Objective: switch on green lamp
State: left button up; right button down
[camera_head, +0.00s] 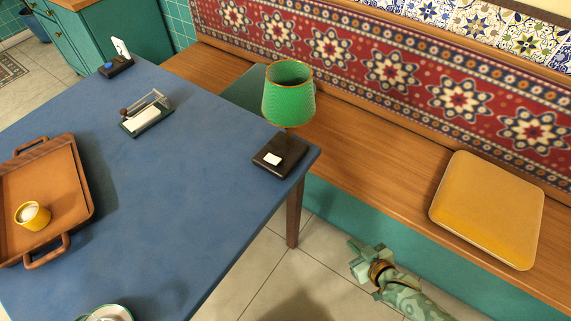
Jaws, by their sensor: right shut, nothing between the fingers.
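The green lamp (288,95) has a ribbed green shade with a gold rim. It stands on a dark square base (265,160) at the right corner of the blue table. A small white switch plate (271,159) shows on top of the base. I cannot tell whether the lamp is lit. My right gripper (354,255) is shut and empty. It is below and to the right of the lamp, apart from it, over the floor beside the bench. My left gripper is not in view.
The blue table (190,160) carries a brown tray (75,180) with a yellow cup (32,215), a small device with a blue button (112,66) and a grey holder (147,117). A wooden bench (370,165) with a yellow cushion (487,208) runs along the wall. The table's middle is clear.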

jog(key=w+a+r+n+t+y+b, duration=0.1)
jog(key=w+a+r+y, duration=0.2)
jog(key=w+r, duration=0.25)
jog(key=w+a+r+n+t+y+b, duration=0.1)
jog(key=w+a+r+t+y, duration=0.2)
jog(key=r, duration=0.4)
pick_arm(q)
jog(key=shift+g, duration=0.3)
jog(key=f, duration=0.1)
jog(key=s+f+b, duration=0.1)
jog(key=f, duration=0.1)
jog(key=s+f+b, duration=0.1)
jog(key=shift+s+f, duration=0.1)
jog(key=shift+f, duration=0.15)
pick_arm(e)
jog(key=a+r+n+g+y, duration=0.2)
jog(key=a+r+y, duration=0.4)
jog(key=r, duration=0.6)
jog(key=shift+n, duration=0.6)
